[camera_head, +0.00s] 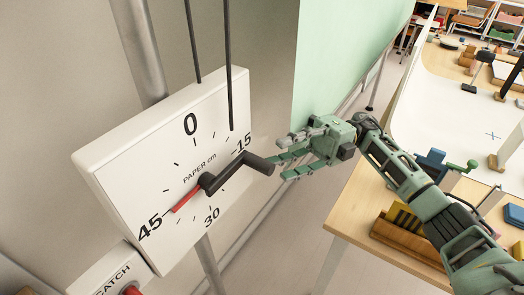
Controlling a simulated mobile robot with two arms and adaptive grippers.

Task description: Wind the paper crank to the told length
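The paper crank dial (130,150) is a white box at the left with a face marked 0, 15, 30 and 45 and the words "PAPER cm". Its red pointer (187,199) points at or very near the 45 mark. A black crank (228,173) comes out of the dial's middle, with its handle (258,163) to the right, below the 15. My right gripper (283,158) is green and stands at the handle's right end with its fingers spread, open. Whether a finger touches the handle is unclear. My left gripper is not in view.
A white box marked "CATCH" (112,272) with a red part sits below the dial. A wooden table (345,215) at the right holds a blue-and-green block device (435,160) and a yellow-and-black striped piece (405,217).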

